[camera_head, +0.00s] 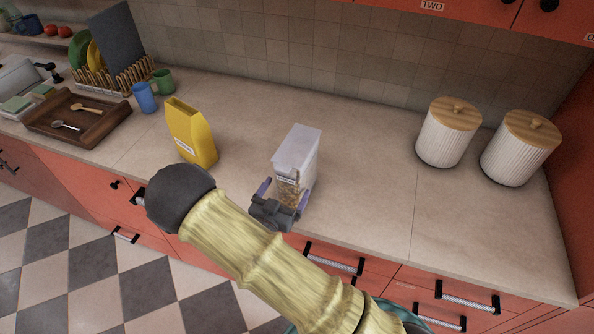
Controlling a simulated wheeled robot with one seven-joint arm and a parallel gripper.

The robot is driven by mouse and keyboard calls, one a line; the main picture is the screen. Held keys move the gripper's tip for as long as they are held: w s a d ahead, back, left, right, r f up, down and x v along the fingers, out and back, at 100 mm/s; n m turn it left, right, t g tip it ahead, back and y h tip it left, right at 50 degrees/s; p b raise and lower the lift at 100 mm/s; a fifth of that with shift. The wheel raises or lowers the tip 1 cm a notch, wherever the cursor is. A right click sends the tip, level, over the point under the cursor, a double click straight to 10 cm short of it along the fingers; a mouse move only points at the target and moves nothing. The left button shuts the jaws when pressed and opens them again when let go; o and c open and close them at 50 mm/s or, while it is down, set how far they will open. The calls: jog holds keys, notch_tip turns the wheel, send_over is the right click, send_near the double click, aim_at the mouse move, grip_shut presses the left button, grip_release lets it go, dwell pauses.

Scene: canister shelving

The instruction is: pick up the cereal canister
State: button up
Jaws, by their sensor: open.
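The cereal canister (299,150) is a clear, whitish upright box with brown cereal in its lower part. It stands on the counter near the front edge, at the middle of the view. My gripper (284,188) is open at the canister's near side, with one purple finger to the left of its lower part and one to the right. I cannot tell whether the fingers touch it. The gripper body hides the canister's base.
A yellow box (190,132) stands on the counter to the left. A wooden tray (104,126) with spoons, a blue mug (145,97) and a green mug (163,82) are farther left. Two white ribbed jars (445,138) with wooden lids stand right. The counter between is clear.

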aim_at(294, 152)
jog(key=p+x, duration=0.2)
jog(key=x, duration=0.2)
jog(key=shift+w+d+p, duration=0.2)
jog(key=shift+d+p, duration=0.15)
jog(key=shift+p, duration=0.05)
jog(key=shift+w+d+f, duration=0.1)
jog(key=shift+w+d, duration=0.05)
jog(key=shift+w, duration=0.25)
jog(key=c, duration=1.4)
notch_tip(294, 152, up, 10)
jog(key=shift+r+b, duration=0.1)
jog(key=shift+b, duration=1.1)
